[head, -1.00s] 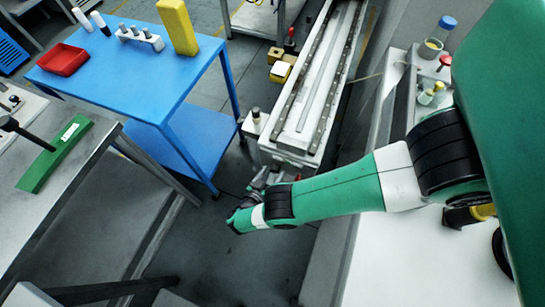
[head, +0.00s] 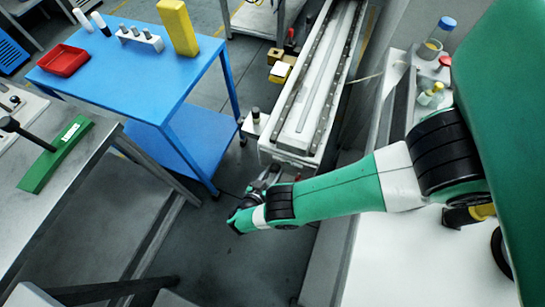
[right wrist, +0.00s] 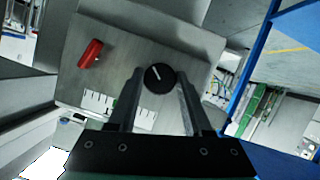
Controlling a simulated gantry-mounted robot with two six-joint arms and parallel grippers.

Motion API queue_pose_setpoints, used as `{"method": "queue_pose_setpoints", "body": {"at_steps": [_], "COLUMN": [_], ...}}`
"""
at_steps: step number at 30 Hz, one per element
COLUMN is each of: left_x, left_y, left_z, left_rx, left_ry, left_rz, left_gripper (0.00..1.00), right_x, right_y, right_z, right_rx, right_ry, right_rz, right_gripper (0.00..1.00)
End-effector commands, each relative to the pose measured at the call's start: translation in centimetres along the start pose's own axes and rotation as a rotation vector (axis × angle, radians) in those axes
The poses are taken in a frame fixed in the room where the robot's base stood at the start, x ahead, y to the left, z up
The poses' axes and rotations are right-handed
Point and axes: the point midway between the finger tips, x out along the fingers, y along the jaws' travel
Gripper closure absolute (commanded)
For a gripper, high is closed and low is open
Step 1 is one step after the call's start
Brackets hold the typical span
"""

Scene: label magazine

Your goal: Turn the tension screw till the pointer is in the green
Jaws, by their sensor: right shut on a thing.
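The tension screw (right wrist: 160,77) shows in the right wrist view as a round black knob with a white line across its face. It is on a grey metal plate (right wrist: 130,45). My right gripper (right wrist: 160,82) is shut on it, with one finger on each side. A white scale (right wrist: 98,103) with dark ticks lies below the knob. The left finger covers part of it, and I cannot make out the pointer or where it stands. In the head view my right gripper (head: 268,178) is at the near end of the long rail machine (head: 290,152). My left gripper is not in view.
A red handle (right wrist: 91,53) sticks up from the plate left of the knob. A blue table (head: 140,85) with a red tray (head: 63,60) and a yellow block (head: 178,27) stands to the left. A white bench (head: 400,255) is at the right.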

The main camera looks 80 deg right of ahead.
Motion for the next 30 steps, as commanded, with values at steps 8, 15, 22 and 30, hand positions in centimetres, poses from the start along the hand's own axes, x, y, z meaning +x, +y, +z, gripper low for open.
{"method": "queue_pose_setpoints", "body": {"at_steps": [8,15,22,30], "left_x": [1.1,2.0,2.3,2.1], "left_y": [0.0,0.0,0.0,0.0], "left_z": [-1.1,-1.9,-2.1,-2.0], "left_rx": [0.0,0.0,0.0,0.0], "left_ry": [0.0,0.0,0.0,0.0], "left_rz": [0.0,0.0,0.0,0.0], "left_gripper": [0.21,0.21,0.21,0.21], "right_x": [-0.1,-0.1,0.0,0.1], "right_y": [0.2,0.3,0.3,0.4], "right_z": [-0.3,-0.2,0.0,0.2], "right_rx": [0.13,0.323,0.523,0.713], "right_ry": [0.001,0.002,0.001,0.001], "right_rz": [-0.055,-0.137,-0.219,-0.297], "right_gripper": [1.0,1.0,1.0,1.0]}}
